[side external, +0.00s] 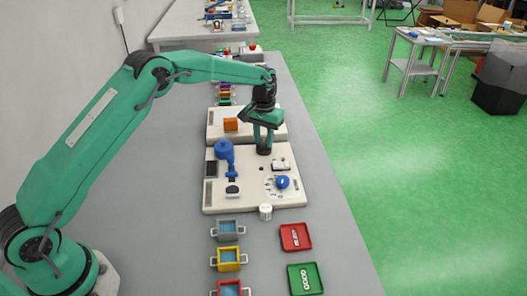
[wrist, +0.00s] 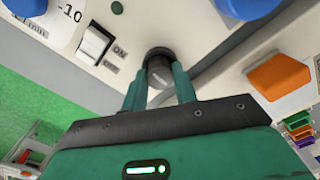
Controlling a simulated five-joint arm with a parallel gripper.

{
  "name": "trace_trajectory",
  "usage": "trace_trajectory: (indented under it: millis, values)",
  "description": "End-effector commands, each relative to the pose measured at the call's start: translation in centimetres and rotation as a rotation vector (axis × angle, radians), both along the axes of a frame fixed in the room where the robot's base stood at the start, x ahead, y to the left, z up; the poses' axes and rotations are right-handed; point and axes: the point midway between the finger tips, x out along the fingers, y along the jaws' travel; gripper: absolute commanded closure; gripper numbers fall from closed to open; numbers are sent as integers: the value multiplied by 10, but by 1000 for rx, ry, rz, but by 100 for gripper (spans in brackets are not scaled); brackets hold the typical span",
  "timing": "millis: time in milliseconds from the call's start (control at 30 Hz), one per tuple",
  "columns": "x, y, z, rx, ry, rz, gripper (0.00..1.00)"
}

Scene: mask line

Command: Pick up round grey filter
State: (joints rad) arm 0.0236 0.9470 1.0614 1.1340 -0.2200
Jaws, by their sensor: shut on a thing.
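The round grey filter (wrist: 158,66) is a short dark cylinder with a lighter grey face, seen between my fingertips in the wrist view. In the side view the dark filter (side external: 264,150) is at the far edge of the cream panel (side external: 222,202). My gripper (side external: 264,143) points down over that edge and is shut on the filter. In the wrist view my gripper (wrist: 158,82) has one finger on each side of it. The fingers hide part of the filter. I cannot tell whether it still touches the panel.
A blue upright fixture (side external: 225,155) and a blue knob (side external: 282,182) stand on the panel. An orange block (side external: 231,124) sits on another panel behind. Grey (side external: 227,230) and yellow (side external: 229,259) bins, a red tray (side external: 296,237) and a green tray (side external: 304,279) are in front.

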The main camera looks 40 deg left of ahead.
Motion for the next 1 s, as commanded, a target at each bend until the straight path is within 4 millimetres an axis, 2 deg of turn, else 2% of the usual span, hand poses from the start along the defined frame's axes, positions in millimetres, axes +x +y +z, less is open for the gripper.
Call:
trace_trajectory:
  millis: [300, 800, 1000]
  values:
    - [1, 0, 36, 0, -4, 0, 93]
    - [-43, -69, 84, 0, -3, -3, 93]
    - [-55, -89, 98, -1, -2, -2, 93]
